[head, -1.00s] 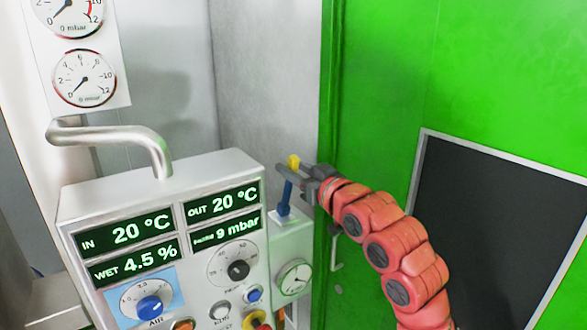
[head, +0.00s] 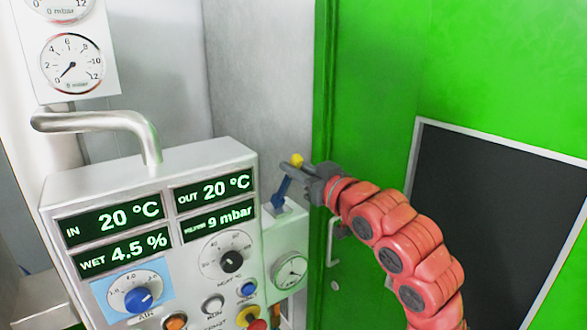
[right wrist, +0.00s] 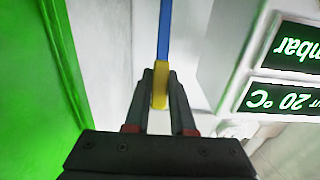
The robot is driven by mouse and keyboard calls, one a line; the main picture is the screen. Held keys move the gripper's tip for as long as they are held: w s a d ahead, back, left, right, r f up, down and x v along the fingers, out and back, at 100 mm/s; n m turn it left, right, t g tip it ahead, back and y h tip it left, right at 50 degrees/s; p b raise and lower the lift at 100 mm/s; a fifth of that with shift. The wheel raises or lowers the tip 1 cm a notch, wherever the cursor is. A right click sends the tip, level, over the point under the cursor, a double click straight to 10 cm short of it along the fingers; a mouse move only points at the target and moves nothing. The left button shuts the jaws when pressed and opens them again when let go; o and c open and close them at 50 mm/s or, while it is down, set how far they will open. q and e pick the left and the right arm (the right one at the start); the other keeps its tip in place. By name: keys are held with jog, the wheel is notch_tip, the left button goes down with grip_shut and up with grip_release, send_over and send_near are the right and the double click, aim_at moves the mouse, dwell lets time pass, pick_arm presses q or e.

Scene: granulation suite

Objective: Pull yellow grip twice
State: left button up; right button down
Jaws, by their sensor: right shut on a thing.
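The yellow grip (head: 297,160) tops a blue lever (head: 282,190) on the small side box at the right of the control panel. The lever leans to the right in the head view. My right gripper (head: 297,170) is shut on the yellow grip. In the right wrist view the yellow grip (right wrist: 160,86) sits between the two fingers (right wrist: 160,95), with the blue lever (right wrist: 164,30) running away from it. My left gripper is not in view.
The control panel (head: 160,190) with green displays, knobs and buttons stands close at the left. A bent metal pipe (head: 100,122) rises above it. A green door (head: 370,90) with a dark window (head: 490,210) is behind my right arm. A dial (head: 290,271) sits below the lever.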

jog(key=s+f+b, duration=0.1)
jog(key=s+d+f+b, duration=0.1)
jog(key=b, duration=0.1)
jog(key=shift+d, duration=0.25)
jog(key=shift+f, duration=0.1)
